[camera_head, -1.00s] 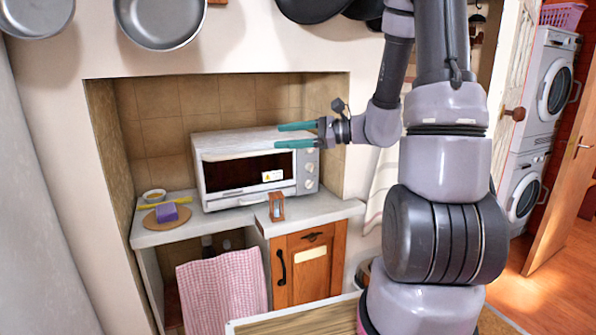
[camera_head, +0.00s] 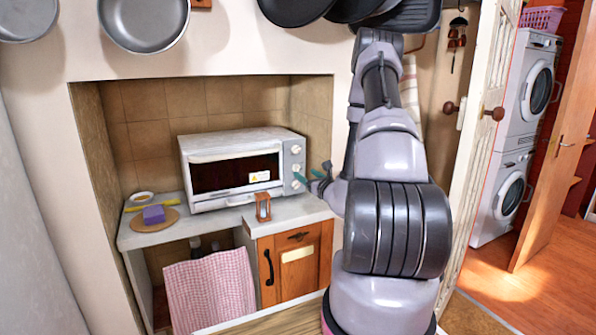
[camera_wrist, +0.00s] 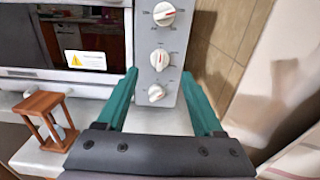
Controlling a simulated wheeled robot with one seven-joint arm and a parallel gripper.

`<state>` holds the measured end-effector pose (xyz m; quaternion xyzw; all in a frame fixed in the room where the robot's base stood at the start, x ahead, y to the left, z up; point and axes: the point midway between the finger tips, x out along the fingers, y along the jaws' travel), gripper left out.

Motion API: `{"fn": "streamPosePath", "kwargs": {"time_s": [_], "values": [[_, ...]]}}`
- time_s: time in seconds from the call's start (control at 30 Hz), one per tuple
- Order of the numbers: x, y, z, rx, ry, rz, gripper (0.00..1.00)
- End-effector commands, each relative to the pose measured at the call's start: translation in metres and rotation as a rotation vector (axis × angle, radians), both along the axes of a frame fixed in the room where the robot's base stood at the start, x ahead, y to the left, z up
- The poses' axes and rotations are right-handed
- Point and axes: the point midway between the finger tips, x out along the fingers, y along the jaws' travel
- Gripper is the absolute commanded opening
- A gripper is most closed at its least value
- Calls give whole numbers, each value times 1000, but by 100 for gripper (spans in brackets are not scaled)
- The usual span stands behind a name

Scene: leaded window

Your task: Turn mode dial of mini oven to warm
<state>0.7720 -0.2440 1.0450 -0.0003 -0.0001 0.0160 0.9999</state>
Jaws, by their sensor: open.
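The white mini oven (camera_head: 235,168) stands in the tiled alcove with its door shut. Its right-hand panel carries three white dials: top (camera_wrist: 164,14), middle (camera_wrist: 160,59) and bottom (camera_wrist: 157,93). Their lettering is too small to read, so I cannot tell which one is the mode dial. My gripper (camera_wrist: 211,66) is open and empty, its teal fingers pointing at the panel. In the wrist view the left finger overlaps the panel's left edge and the right finger lies right of the oven. In the head view my gripper (camera_head: 313,172) is beside the dials, apparently not gripping any.
A wooden hourglass (camera_head: 263,207) stands on the counter (camera_head: 300,211) before the oven, left of my gripper in the wrist view. A purple sponge (camera_head: 153,214) lies on a round board at the left. The alcove wall is close on the right. Pans hang above.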

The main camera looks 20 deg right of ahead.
Motion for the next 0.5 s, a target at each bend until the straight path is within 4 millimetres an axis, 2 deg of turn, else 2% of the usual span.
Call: {"fn": "streamPosePath", "kwargs": {"time_s": [0.2, 0.33, 0.5], "values": [[40, 2, 1, -1, -1, 2, 69], [55, 2, 0, 0, -1, 2, 69], [63, 3, 0, 2, 0, 2, 69]]}}
